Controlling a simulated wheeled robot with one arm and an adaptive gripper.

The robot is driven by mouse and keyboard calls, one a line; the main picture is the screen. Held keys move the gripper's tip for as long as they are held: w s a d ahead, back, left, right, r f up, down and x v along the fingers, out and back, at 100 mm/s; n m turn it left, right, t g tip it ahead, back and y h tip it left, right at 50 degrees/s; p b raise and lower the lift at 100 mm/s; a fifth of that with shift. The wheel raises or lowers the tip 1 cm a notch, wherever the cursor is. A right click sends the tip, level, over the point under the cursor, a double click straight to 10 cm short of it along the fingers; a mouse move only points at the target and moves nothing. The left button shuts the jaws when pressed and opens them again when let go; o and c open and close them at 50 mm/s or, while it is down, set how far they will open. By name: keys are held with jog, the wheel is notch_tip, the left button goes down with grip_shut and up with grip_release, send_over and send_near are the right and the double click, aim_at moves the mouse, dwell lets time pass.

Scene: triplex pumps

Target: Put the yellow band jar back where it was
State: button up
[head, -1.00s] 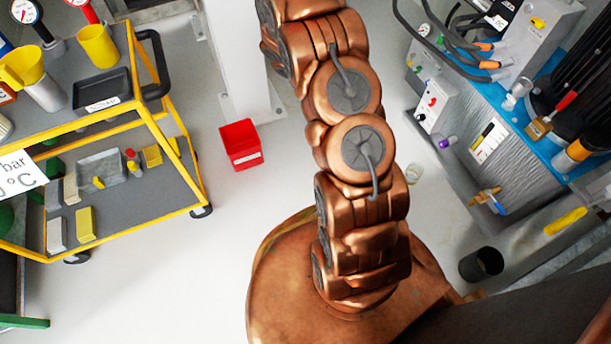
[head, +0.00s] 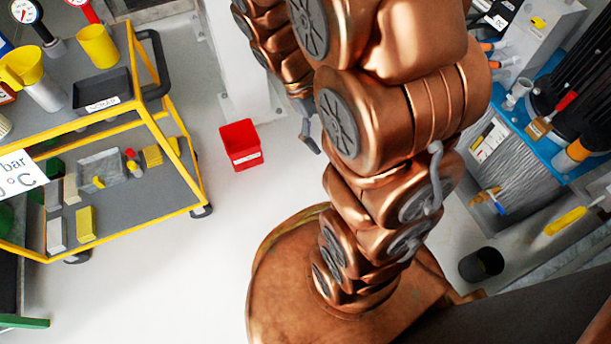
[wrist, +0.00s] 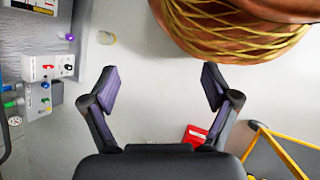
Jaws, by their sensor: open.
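In the head view my arm hides that part of the floor. My gripper (wrist: 161,88) is open, with nothing between its two dark fingers but bare floor below. In the head view a grey finger shows beside my arm, near the red bin.
A red bin (head: 240,145) stands on the floor beside the yellow-framed trolley (head: 178,169), which carries cups, trays and blocks. A black cup (head: 481,263) stands on the floor at right. The blue-topped pump unit (head: 550,130) fills the right side. Floor between trolley and my base is clear.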

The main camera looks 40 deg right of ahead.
jog(key=s+a+r+t+y, duration=0.2)
jog(key=s+a+r, duration=0.2)
jog(key=s+a, duration=0.4)
jog(key=a, duration=0.4)
jog(key=shift+s+a+r+m+y, duration=0.2)
jog(key=shift+s+m+y, duration=0.1)
jog(key=shift+y, duration=0.1)
jog(key=shift+r, duration=0.1)
